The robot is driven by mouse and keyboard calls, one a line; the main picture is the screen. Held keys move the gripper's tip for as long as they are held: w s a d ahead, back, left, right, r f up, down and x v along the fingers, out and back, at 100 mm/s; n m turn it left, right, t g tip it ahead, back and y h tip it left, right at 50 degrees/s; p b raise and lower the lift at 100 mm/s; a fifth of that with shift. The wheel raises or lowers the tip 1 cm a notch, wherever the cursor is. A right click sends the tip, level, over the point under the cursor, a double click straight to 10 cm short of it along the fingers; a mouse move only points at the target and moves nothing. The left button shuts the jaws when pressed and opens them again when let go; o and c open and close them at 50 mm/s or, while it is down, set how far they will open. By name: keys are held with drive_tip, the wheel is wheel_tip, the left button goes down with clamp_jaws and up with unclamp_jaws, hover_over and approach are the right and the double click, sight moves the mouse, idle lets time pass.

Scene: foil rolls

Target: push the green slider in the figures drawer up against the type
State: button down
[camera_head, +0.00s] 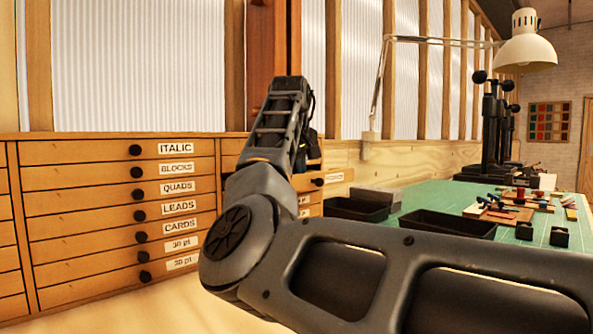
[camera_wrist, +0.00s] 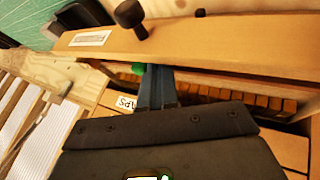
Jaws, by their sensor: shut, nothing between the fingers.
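In the wrist view, the pulled-out drawer (camera_wrist: 230,50) shows its wooden front, with a label and a dark knob. A small part of the green slider (camera_wrist: 138,68) shows inside it, close to the left of my fingertips. I cannot tell whether they touch. A row of brown type blocks (camera_wrist: 262,101) lies in the drawer to the right of my fingers. My gripper (camera_wrist: 157,76) is shut and empty, its fingertips reaching into the drawer. In the head view, my arm hides the gripper and most of the open drawer, and the slider is not visible there.
Closed labelled drawers (camera_head: 120,210) fill the cabinet at left. A green-topped table (camera_head: 440,192) at right carries black trays (camera_head: 446,224), small parts and a dark stand (camera_head: 493,125). A lamp (camera_head: 525,48) hangs above it.

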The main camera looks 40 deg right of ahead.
drive_tip(key=d+p, duration=0.5)
drive_tip(key=d, duration=0.2)
drive_tip(key=shift+w+d+r+p, duration=0.1)
drive_tip(key=shift+r+p, duration=0.15)
drive_tip(key=shift+p, duration=0.15)
drive_tip(key=shift+d+f, duration=0.25)
drive_tip(key=shift+d, duration=0.35)
drive_tip(key=shift+w+a+p, duration=0.1)
drive_tip(key=shift+a+p, duration=0.1)
drive_tip(key=shift+p, duration=0.25)
drive_tip(key=a, duration=0.1)
drive_tip(key=a+p, duration=0.2)
drive_tip(key=a, duration=0.1)
drive_tip(key=shift+s+r, duration=0.2)
drive_tip(key=shift+r, duration=0.15)
drive_tip(key=b+v, duration=0.1)
drive_tip(key=v, duration=0.8)
drive_tip(key=shift+s, duration=0.15)
